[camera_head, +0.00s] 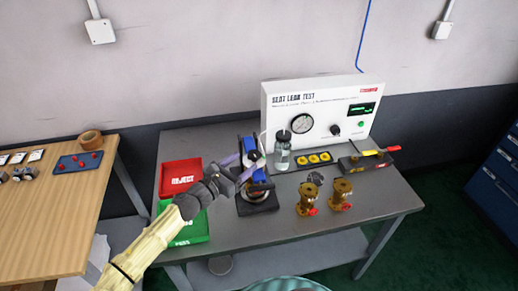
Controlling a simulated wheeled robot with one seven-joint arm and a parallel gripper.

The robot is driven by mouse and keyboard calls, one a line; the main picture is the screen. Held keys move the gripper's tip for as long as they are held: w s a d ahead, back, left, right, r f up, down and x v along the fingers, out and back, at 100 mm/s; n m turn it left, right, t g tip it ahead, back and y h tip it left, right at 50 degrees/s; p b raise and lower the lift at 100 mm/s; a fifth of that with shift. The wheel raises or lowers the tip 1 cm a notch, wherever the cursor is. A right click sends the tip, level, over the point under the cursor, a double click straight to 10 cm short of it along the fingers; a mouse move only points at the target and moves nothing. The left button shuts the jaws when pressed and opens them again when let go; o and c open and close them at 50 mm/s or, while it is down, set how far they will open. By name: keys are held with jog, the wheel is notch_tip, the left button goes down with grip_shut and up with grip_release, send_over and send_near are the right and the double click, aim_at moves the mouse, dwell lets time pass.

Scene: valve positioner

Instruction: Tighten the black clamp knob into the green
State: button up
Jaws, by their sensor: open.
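A blue clamp fixture (259,176) stands on a black base (258,203) at the middle of the grey bench. A small dark round part, which looks like the black clamp knob (253,156), shows on the fixture's upper front. A small green spot shows beside it, too small to read as a mark or zone. My gripper (245,164) reaches in from the lower left, right at the fixture. Its jaws are open, with the fingers close to the dark part. I cannot tell whether they touch it. My gripper partly hides the fixture's left side.
Red REJECT tray (181,167) and green tray (199,238) lie left of the fixture. Two brass valves (309,199) stand to its right. A glass jar (282,155) stands just behind. The white leak-test panel (320,112) backs the bench. A wooden table (60,225) is at left.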

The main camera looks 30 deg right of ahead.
aim_at(259, 151)
jog(key=p+x, duration=0.1)
jog(key=x, duration=0.7)
jog(key=shift+w+d, duration=0.1)
jog(key=shift+d, duration=0.05)
jog(key=c, duration=1)
